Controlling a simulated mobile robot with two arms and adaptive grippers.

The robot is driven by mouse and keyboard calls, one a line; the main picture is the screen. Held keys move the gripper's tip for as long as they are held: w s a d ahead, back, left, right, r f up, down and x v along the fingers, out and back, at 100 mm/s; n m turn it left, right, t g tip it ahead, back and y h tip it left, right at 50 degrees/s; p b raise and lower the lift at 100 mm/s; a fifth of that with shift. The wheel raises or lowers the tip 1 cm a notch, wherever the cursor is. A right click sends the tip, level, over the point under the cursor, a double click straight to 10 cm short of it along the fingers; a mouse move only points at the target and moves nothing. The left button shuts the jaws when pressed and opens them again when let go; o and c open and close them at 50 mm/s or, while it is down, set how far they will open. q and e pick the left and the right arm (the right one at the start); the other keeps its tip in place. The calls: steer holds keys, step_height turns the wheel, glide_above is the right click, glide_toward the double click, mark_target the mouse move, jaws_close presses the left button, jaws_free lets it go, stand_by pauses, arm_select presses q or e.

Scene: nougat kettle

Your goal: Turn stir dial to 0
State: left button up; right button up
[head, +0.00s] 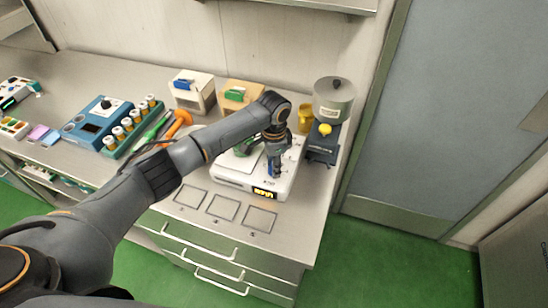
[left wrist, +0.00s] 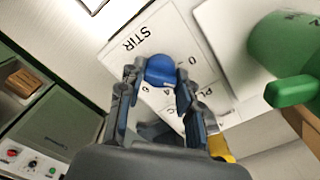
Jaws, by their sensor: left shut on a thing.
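The stir dial (left wrist: 160,70) is a blue knob on a white panel, with "STIR" and "0" printed near it in the left wrist view. My left gripper (left wrist: 157,82) is shut on the dial, one finger on each side. In the head view my left gripper (head: 275,170) points down onto the white machine (head: 231,180), which has a lit amber display (head: 265,193) on its front. The gripper and arm hide the dial's setting there. The dial's pointer is not clear. My right gripper is not in view.
A green vessel (left wrist: 292,45) with a green handle stands close beside the dial. A grey pot (head: 333,100) on a dark stand and a yellow cup (head: 306,118) are to the right. Square outlines (head: 223,207) mark the clear counter in front. A blue device (head: 92,125) is at left.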

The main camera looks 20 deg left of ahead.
arm_select(q)
steer(key=n+p, duration=0.1)
steer(key=n, duration=0.1)
steer(key=shift+s+n, duration=0.1)
steer(key=shift+n, duration=0.3)
steer(key=shift+f+n+p, duration=0.1)
steer(key=shift+n+p, duration=0.3)
steer(key=shift+n, duration=1.5)
steer(key=o, duration=1.2)
steer(key=shift+c, duration=0.2)
steer(key=shift+r, duration=0.5)
step_height(320, 180, up, 11)
